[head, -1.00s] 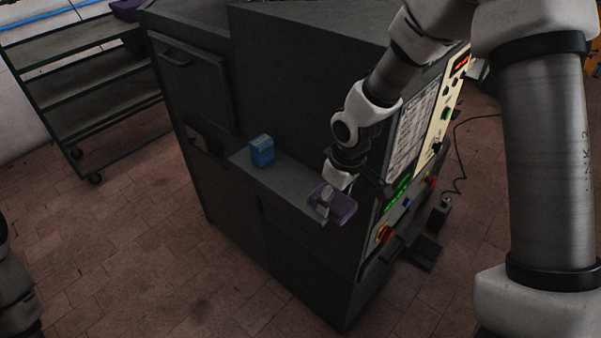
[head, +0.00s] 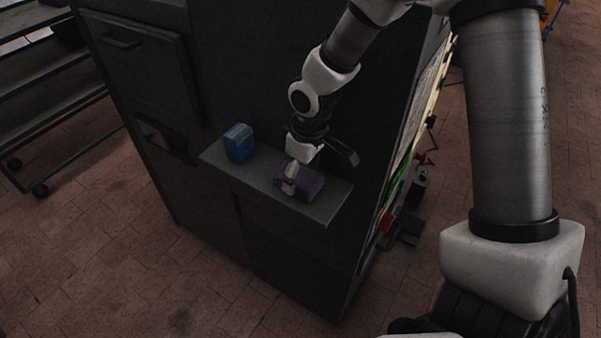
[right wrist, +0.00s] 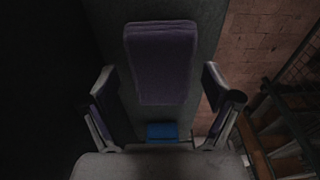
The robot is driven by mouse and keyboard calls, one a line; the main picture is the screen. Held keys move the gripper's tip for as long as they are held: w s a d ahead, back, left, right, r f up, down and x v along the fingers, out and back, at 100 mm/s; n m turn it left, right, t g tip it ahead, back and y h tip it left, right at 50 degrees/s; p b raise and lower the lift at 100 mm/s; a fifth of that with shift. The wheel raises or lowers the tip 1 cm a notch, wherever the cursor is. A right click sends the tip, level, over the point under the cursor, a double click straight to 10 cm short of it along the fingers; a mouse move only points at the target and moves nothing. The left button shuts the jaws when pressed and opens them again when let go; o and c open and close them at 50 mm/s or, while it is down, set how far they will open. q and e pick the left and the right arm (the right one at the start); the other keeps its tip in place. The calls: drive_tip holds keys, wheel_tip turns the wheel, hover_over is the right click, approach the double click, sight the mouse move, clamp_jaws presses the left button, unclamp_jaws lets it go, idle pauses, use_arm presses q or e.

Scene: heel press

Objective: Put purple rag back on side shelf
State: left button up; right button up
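The purple rag (head: 308,183) is a folded block that looks to be lying flat on the dark side shelf (head: 325,207) of the big machine, in from the shelf's right end. My right gripper (head: 290,180) is right at the rag, and one finger hides part of it. In the right wrist view the rag (right wrist: 160,62) shows ahead of the gripper (right wrist: 158,88). The two fingers stand wide apart with gaps on both sides of the rag, so the gripper is open. My left gripper is in no current view.
A blue box (head: 238,143) stands on the left part of the shelf; it also shows in the right wrist view (right wrist: 162,131). The machine's dark wall (head: 245,60) rises behind the shelf. A shelf cart (head: 50,100) is at the far left.

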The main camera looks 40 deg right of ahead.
sight(307, 177)
drive_tip(key=shift+s+d+r, duration=0.1)
drive_tip(key=shift+s+d, duration=0.15)
drive_tip(key=shift+s, duration=0.05)
drive_tip(key=shift+w+a+r, duration=0.1)
drive_tip(key=shift+r, duration=0.1)
drive_tip(key=r+p, duration=0.4)
drive_tip(key=r, duration=0.1)
drive_tip(key=s+r+p, duration=0.1)
drive_tip(key=r+p, duration=0.1)
drive_tip(key=shift+d+r, duration=0.15)
drive_tip(key=shift+d, duration=0.05)
drive_tip(key=shift+w+f, duration=0.2)
